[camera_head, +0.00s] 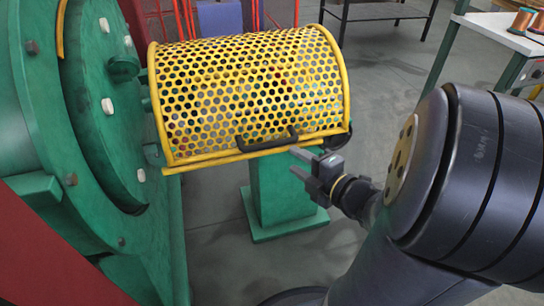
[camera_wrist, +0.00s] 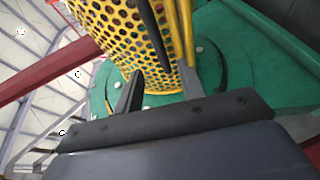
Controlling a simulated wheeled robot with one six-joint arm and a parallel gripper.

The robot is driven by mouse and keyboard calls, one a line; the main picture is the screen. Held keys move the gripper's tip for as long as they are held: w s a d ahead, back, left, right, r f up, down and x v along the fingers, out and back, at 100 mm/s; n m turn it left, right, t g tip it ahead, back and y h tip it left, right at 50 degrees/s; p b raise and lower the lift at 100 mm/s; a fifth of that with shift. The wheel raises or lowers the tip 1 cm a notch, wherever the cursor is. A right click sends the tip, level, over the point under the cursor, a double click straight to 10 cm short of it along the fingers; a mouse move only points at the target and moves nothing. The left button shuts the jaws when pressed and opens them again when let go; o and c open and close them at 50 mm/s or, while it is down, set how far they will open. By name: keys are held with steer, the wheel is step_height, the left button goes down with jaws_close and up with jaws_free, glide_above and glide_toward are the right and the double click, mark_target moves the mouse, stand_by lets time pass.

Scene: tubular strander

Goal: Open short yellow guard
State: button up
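The short yellow guard (camera_head: 245,90) is a curved perforated cover, closed down over the machine, with a yellow frame along its lower edge. Its black handle (camera_head: 266,143) sits on the front near that edge. My gripper (camera_head: 297,162) is open, just below and right of the handle, apart from it as far as I can tell. In the wrist view my gripper (camera_wrist: 158,86) has its two fingers spread. The guard (camera_wrist: 115,22) fills the upper middle there, and the dark handle bar (camera_wrist: 153,35) appears between the finger directions, beyond the tips. Nothing is held.
A large green round machine housing (camera_head: 90,110) with pale bolts stands left of the guard. A green pedestal (camera_head: 280,195) stands under it. A white-topped table with copper spools (camera_head: 521,20) is at the upper right.

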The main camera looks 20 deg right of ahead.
mark_target(273, 146)
steer(key=b+x, duration=0.3)
steer(key=x, duration=0.7)
steer(key=shift+w+a, duration=0.15)
steer(key=shift+w, duration=0.15)
steer(key=shift+c, duration=0.6)
jaws_close()
